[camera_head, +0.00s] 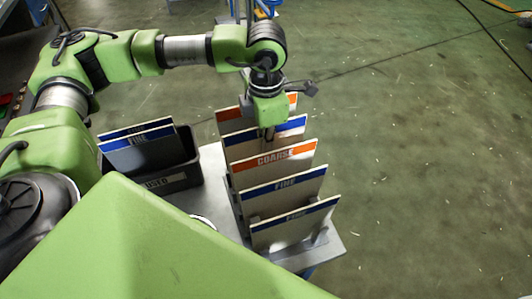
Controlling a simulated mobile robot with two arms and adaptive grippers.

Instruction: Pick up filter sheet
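Several upright filter sheets stand one behind another in a rack. From the back they are an orange-striped sheet (234,119), a blue-striped sheet (240,147), an orange sheet marked COARSE (275,170), a blue sheet marked FINE (285,197) and a front blue-striped sheet (295,230). My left gripper (268,134) points down at the top edge of the blue-striped sheet second from the back. Its body hides part of the rear sheets. Its fingertips are small and partly hidden, so I cannot tell whether they grip a sheet. My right gripper is not in view.
A dark grey bin (165,183) with a partly readable label stands left of the rack and holds blue-striped sheets (140,152). Both stand on a grey table (334,250). Green floor lies open to the right. My green body parts fill the lower left.

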